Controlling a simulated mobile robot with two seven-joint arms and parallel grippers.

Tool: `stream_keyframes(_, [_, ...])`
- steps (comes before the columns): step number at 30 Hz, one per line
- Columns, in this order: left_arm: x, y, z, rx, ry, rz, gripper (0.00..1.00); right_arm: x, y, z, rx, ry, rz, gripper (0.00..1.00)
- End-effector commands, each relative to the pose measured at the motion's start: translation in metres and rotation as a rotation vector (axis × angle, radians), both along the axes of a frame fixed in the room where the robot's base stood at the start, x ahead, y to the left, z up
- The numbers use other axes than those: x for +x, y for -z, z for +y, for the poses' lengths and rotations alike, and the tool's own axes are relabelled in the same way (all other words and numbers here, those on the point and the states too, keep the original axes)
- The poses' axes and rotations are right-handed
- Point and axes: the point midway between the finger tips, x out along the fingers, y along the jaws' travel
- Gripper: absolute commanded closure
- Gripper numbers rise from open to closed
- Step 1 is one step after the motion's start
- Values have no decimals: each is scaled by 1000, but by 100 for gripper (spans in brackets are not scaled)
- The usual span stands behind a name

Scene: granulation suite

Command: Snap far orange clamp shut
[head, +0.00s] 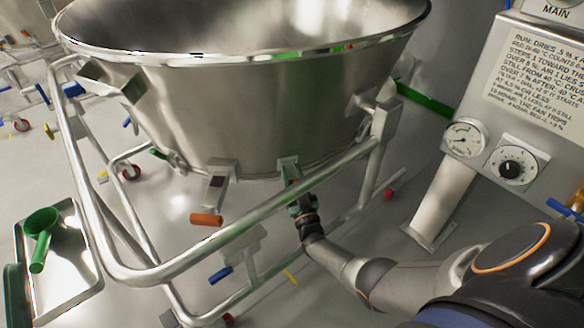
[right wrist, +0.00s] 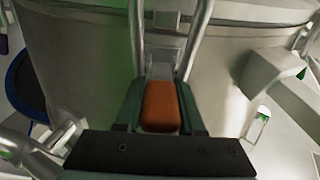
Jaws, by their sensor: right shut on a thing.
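My right gripper (head: 299,203) reaches the lower wall of the big steel bowl (head: 250,110) from the front right. In the right wrist view its green fingers stand on either side of the orange clamp handle (right wrist: 160,106) and are shut on it. The grey metal part of this clamp (head: 288,166) shows against the bowl wall above the gripper. In the head view the fingers hide its orange handle. A second orange clamp (head: 206,219) sits to the left, its handle sticking out from the bowl's lower edge.
A tubular steel frame rail (head: 190,258) curves around the bowl, close to my right gripper and forearm. A tray (head: 72,285) with a green scoop (head: 40,237) is at the left. A panel with a gauge (head: 464,139) and knob (head: 512,164) stands at the right.

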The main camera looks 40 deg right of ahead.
Motion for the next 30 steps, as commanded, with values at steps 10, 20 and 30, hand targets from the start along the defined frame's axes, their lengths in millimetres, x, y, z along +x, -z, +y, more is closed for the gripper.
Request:
stream_keyframes(10, [66, 108, 13, -8, -106, 541, 50, -2, -3, 0, 27, 1, 87, 100])
stream_keyframes(20, [74, 165, 17, -3, -139, 777, 50, -1, -2, 0, 40, 1, 126, 100])
stream_keyframes(30, [74, 175, 18, -3, -143, 814, 50, -1, -1, 0, 42, 1, 132, 100])
